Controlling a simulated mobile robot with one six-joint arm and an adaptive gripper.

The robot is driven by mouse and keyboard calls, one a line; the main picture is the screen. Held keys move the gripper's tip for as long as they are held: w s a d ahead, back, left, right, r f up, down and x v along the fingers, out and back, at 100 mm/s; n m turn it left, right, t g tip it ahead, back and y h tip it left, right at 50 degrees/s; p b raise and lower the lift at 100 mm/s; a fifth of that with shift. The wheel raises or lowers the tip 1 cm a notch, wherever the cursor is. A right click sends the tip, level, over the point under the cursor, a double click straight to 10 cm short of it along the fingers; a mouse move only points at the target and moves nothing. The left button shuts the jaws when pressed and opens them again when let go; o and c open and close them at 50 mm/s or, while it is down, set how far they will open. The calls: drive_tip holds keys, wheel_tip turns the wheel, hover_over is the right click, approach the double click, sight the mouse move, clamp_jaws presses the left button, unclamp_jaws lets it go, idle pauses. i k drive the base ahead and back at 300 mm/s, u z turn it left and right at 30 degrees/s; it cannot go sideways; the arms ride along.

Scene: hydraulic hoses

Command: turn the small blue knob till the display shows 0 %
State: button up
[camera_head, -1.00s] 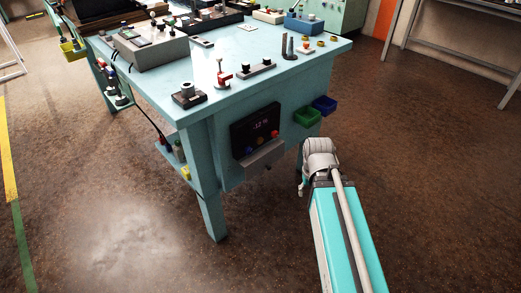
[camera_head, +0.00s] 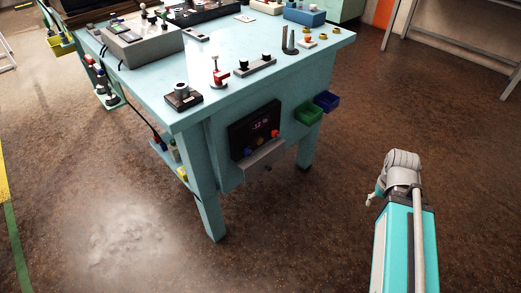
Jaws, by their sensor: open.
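The dark control panel (camera_head: 243,127) is fixed to the end face of the light-blue workbench. Its display (camera_head: 263,125) shows red digits that look like 12 %, perhaps with a minus sign. The small blue knob (camera_head: 247,153) is at the panel's lower left, with an orange knob (camera_head: 260,142) and a red knob (camera_head: 275,134) to its right. My gripper (camera_head: 370,200) shows only as a small dark part beside my grey wrist, well to the right of the panel. It is open, touches nothing, and is mostly hidden behind the wrist.
A grey ledge (camera_head: 262,157) juts out just below the knobs. A green bin (camera_head: 308,115) and a blue bin (camera_head: 327,101) hang on the bench to the panel's right. The workbench top (camera_head: 200,75) holds several devices. The floor between bench and arm is clear.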

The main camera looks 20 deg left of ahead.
sight(246, 152)
drive_tip(key=z, duration=0.85)
drive_tip(key=k, duration=0.5)
drive_tip(key=u, duration=1.75)
